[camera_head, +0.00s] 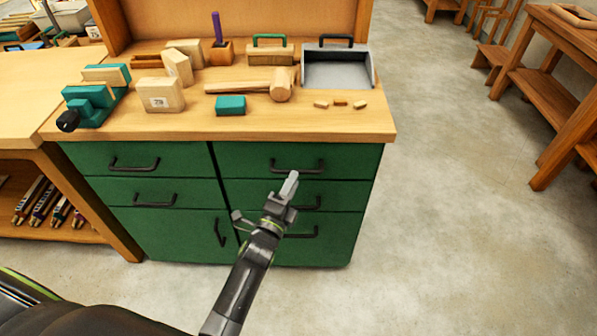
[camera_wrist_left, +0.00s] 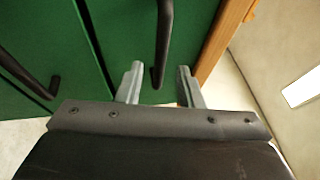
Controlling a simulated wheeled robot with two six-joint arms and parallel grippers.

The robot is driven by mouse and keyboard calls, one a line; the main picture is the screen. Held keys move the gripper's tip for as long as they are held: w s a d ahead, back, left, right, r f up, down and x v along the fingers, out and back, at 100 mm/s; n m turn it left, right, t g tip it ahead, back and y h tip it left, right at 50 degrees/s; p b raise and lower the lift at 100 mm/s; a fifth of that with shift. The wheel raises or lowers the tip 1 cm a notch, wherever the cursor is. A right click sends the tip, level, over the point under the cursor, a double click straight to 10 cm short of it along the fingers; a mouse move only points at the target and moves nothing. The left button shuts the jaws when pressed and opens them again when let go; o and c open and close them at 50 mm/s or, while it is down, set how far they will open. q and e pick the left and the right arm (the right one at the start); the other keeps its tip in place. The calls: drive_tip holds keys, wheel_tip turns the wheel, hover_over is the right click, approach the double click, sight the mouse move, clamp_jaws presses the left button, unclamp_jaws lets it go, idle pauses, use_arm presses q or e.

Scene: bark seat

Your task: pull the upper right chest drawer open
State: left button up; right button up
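The green chest (camera_head: 196,190) has a right column of drawers, and the upper right drawer (camera_head: 245,160) is shut, with its front flush. Its black bar handle (camera_head: 298,168) lies just beyond my left gripper (camera_head: 265,199). The left gripper is open and empty, one finger raised toward the handle and one lower left. In the left wrist view, the handle (camera_wrist_left: 164,42) shows in line with the gap between the two open fingers (camera_wrist_left: 159,84). I cannot tell whether its near end is inside the gap. My right gripper is not in view.
The wooden bench top (camera_head: 240,130) carries a mallet (camera_head: 280,85), a grey dustpan (camera_head: 337,66), wood blocks (camera_head: 160,94) and a teal vise (camera_head: 92,100). Lower handles (camera_head: 304,203) sit close below my gripper.

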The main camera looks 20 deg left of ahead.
sight(298, 170)
use_arm(q)
drive_tip(key=shift+x, duration=2.25)
clamp_jaws()
